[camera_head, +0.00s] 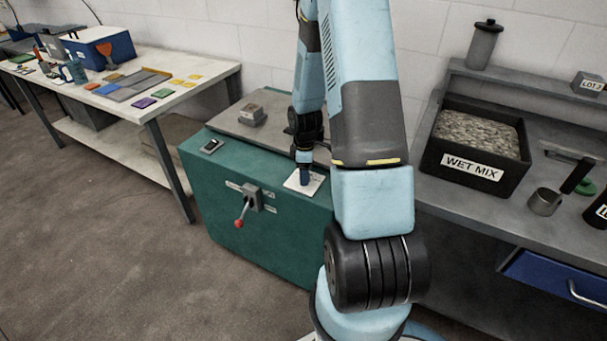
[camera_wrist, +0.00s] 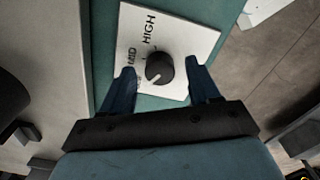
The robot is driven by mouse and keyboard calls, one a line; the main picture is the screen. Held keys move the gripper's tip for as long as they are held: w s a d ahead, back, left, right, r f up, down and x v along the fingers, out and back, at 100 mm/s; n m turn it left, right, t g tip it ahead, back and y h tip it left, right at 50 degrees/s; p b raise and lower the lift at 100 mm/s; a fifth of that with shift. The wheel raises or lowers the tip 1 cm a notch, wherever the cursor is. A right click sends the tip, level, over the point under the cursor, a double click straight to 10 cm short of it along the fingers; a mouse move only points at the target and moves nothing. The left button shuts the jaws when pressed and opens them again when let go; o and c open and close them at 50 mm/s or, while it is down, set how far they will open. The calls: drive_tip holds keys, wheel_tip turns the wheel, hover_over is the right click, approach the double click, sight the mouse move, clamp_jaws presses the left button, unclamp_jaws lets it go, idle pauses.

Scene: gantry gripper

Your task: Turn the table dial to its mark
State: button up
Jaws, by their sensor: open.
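The dial (camera_wrist: 158,69) is a round black knob on a white plate (camera_wrist: 195,35), seen in the wrist view. The plate reads HIGH and MID; any further label near the left finger is hidden or unreadable. A pale pointer line on the knob points to the lower left, below MID. My gripper (camera_wrist: 160,68) is open, with one blue finger on each side of the knob. I cannot tell whether either finger touches it. In the head view my gripper (camera_head: 304,176) points down at the plate (camera_head: 318,188) on the green cabinet, and hides the dial.
The green cabinet (camera_head: 265,235) has a red-knobbed lever (camera_head: 246,205) on its front and a small dark device (camera_head: 211,146) on top. A grey block (camera_head: 251,114) lies behind. A workbench with a WET MIX bin (camera_head: 432,165) stands right; a cluttered table (camera_head: 215,68) stands left.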

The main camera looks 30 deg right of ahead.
drive_tip(key=shift+f, duration=0.35)
drive_tip(key=c, duration=1)
drive_tip(key=shift+a, duration=0.15)
drive_tip(key=shift+s, duration=0.1)
